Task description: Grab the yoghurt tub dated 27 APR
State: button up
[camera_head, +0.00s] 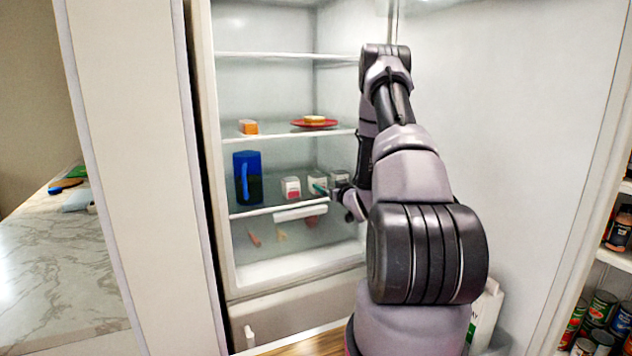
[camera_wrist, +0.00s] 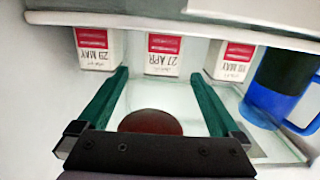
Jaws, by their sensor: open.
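Three white tubs with red labels stand in a row on a fridge shelf. In the wrist view, where the print is upside down, the middle tub (camera_wrist: 163,52) reads 27 APR. The tub on its left (camera_wrist: 98,50) reads 29 MAY, and the one on its right (camera_wrist: 230,61) appears to read 19 MAY. My gripper (camera_wrist: 157,73) is open and empty, its two green fingers pointing at the middle tub, one towards each side. In the head view, my gripper (camera_head: 322,189) is at the shelf front and partly covers the middle tub (camera_head: 317,181).
A blue jug (camera_head: 247,178) stands left of the tubs in the head view; it shows at right in the wrist view (camera_wrist: 280,88). The fridge's side walls are close.

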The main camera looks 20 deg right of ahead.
aim_at(322, 182)
jog(key=w, duration=0.6)
jog(key=shift+w+f, duration=0.15)
jog(key=shift+f, duration=0.05)
jog(key=w, duration=0.4)
jog(key=shift+a, duration=0.35)
jog(key=shift+w, duration=0.55)
jog(key=c, duration=1.4)
